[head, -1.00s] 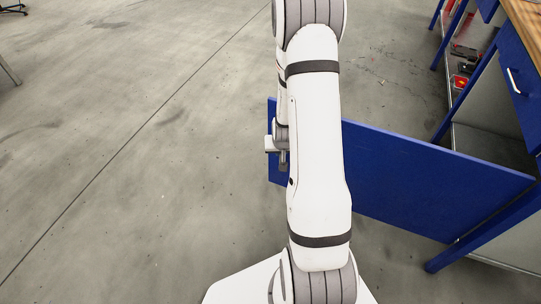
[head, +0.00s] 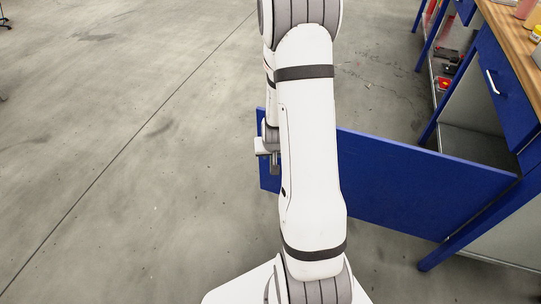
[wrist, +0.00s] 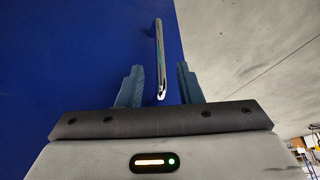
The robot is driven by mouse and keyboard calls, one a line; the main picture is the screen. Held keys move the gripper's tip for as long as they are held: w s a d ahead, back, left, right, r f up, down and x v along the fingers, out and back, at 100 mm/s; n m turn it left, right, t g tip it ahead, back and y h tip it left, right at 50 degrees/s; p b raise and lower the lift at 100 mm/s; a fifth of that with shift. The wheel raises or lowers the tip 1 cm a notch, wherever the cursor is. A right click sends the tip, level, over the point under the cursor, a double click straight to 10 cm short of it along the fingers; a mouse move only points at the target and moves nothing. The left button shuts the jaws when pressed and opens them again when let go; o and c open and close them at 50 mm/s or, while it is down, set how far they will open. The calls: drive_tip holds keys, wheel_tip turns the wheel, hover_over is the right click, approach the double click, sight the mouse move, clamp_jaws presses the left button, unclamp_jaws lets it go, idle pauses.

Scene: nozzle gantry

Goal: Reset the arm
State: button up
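My gripper (wrist: 160,68) is open in the wrist view, its two blue-grey fingers apart. A silver bar handle (wrist: 160,50) on a blue door panel runs into the gap between the fingers, with clear space on both sides of it. I cannot tell how deep the handle sits between them. In the head view my white arm crosses the middle, and part of my gripper shows left of it, beside the free edge of the blue door (head: 420,185). The fingers are mostly hidden there.
The door stands swung out from a blue workbench (head: 505,90) with a wooden top (head: 510,25) on the right, and lies behind my arm. A drawer with a silver handle (head: 491,82) is in the bench. The grey floor on the left is clear.

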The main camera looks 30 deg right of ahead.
drive_tip(key=shift+v, duration=1.15)
drive_tip(key=s+a+r+n+p, duration=0.1)
drive_tip(key=a+r+p, duration=0.25)
drive_tip(key=r, duration=0.45)
drive_tip(key=s+a+r+y+p, duration=0.15)
drive_tip(key=r+p, duration=0.25)
drive_tip(key=r, duration=0.5)
drive_tip(key=s+a+r+n+p, duration=0.15)
drive_tip(key=a+r+p, duration=0.25)
drive_tip(key=r, duration=0.4)
drive_tip(key=s+a+r+n+p, duration=0.1)
drive_tip(key=s+a+r+p, duration=0.2)
drive_tip(key=s+r, duration=0.3)
drive_tip(key=s+a+r+n+g+p, duration=0.1)
drive_tip(key=s+a+r+p, duration=0.2)
drive_tip(key=r, duration=1)
drive_tip(key=s+p, duration=0.3)
drive_tip(key=s, duration=0.1)
drive_tip(key=shift+r+g, duration=0.2)
drive_tip(key=shift+g, duration=0.1)
